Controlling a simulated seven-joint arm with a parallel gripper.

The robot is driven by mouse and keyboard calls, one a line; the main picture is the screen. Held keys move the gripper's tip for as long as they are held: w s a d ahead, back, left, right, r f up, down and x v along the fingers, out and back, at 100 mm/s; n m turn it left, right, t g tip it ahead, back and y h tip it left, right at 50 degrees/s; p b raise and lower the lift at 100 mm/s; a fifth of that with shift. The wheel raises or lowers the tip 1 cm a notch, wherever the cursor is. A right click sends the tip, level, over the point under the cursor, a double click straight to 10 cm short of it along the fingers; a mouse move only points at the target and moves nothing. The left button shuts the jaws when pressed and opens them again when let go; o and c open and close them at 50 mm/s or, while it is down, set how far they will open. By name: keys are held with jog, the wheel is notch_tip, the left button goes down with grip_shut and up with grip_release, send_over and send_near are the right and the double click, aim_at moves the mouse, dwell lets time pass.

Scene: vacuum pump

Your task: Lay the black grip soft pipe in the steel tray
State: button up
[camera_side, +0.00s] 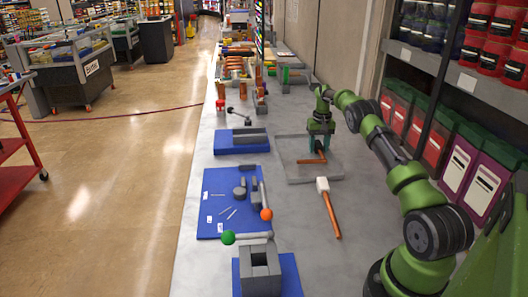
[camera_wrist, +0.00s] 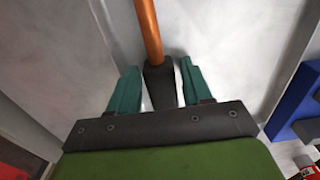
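The black grip soft pipe shows its copper-coloured tube (camera_side: 311,161) over the grey steel tray (camera_side: 294,177) in the side view. In the wrist view its black grip (camera_wrist: 160,84) is between my gripper's teal fingers (camera_wrist: 159,72), and the tube runs up out of the picture. Narrow light gaps show between the grip and the fingers, so my gripper looks open around it. In the side view my gripper (camera_side: 320,148) is low over the tray and hides part of the pipe. The pipe appears to lie on the tray floor.
A second copper-coloured pipe with a white grip (camera_side: 323,186) lies on the table in front of the tray. A blue-based block (camera_side: 241,141) and a blue board with small parts (camera_side: 222,207) are to the left. A blue-based grey fixture (camera_side: 261,272) is at the near end.

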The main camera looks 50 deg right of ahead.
notch_tip(320, 180, up, 11)
notch_tip(320, 180, up, 7)
send_over(319, 144)
jog(key=w+a, duration=0.1)
jog(key=a, duration=0.3)
jog(key=s+a+r+n+t, duration=0.1)
jog(key=a+r+t, duration=0.1)
jog(key=a+r, duration=0.55)
jog(key=s+a+r+n+t, duration=0.15)
jog(key=a+r, duration=0.35)
jog(key=a, duration=0.6)
jog(key=s+a+t+y, duration=0.1)
jog(key=s+a, duration=0.3)
jog(key=a, duration=0.2)
jog(key=s+a+t, duration=0.1)
jog(key=s+a, duration=0.3)
jog(key=a, duration=0.3)
jog(key=s+a+f+n+t, duration=0.1)
jog(key=s+a+f, duration=0.2)
jog(key=s, duration=0.3)
jog(key=s+a+f+n+y, duration=0.1)
jog(key=s+a+f, duration=0.2)
jog(key=s+a, duration=0.2)
jog(key=shift+s+a+f+t, duration=0.35)
jog(key=shift+a+f, duration=0.05)
jog(key=shift+a, duration=0.25)
jog(key=shift+n, duration=0.25)
